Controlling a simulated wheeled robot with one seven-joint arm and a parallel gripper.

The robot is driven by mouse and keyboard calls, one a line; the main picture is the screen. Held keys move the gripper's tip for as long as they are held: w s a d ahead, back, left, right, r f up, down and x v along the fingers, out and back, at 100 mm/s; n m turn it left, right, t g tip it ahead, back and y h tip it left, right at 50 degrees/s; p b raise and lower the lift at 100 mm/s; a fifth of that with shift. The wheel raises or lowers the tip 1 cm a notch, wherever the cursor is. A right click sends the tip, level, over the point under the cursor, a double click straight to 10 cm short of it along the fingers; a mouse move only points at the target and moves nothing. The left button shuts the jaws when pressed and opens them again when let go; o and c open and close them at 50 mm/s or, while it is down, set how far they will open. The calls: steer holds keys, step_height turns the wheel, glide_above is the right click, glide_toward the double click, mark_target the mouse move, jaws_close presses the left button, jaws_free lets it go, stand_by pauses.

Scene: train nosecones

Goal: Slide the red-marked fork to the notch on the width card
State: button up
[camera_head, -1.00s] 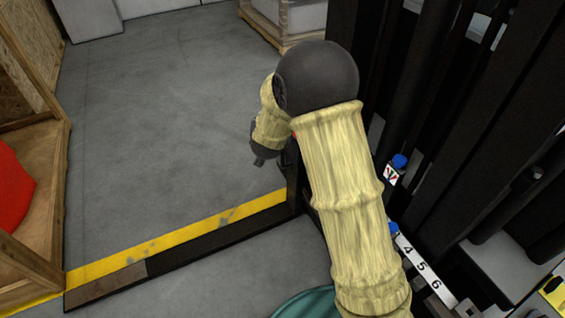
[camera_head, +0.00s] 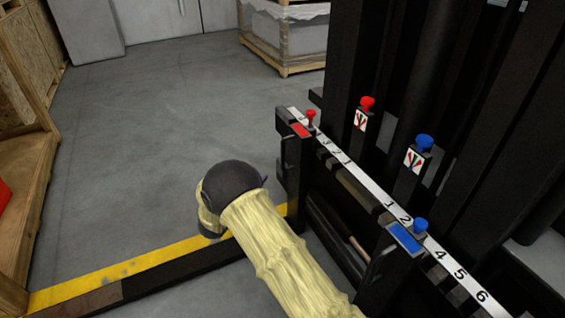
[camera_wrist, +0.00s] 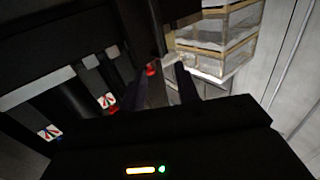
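The red-marked fork (camera_head: 295,160) is a black upright hung on the numbered bar, with a red plate and a red knob (camera_head: 310,115) on top. The blue-marked fork (camera_head: 388,262) hangs nearer on the same bar, with a blue plate and knob. The white number strip (camera_head: 370,187) runs along the bar; I cannot tell a separate width card or its notch. In the head view my gripper is hidden behind my arm, left of the red-marked fork. In the wrist view my gripper (camera_wrist: 161,90) has its fingers apart, and a red knob shows between and beyond them.
Black mast columns stand at right, with a red-knobbed post (camera_head: 361,118) and a blue-knobbed post (camera_head: 417,160) bearing small cards. A wrapped crate (camera_head: 287,35) stands at the back. A wooden frame (camera_head: 25,165) is at left. Grey floor is clear between.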

mark_target(282, 151)
steer(key=shift+f, duration=0.15)
steer(key=shift+d, duration=0.15)
steer(key=b+x, duration=0.7)
steer(key=x, duration=0.9)
steer(key=shift+w+d, duration=0.3)
steer(key=shift+w, duration=0.2)
steer(key=shift+c, duration=0.4)
jaws_close()
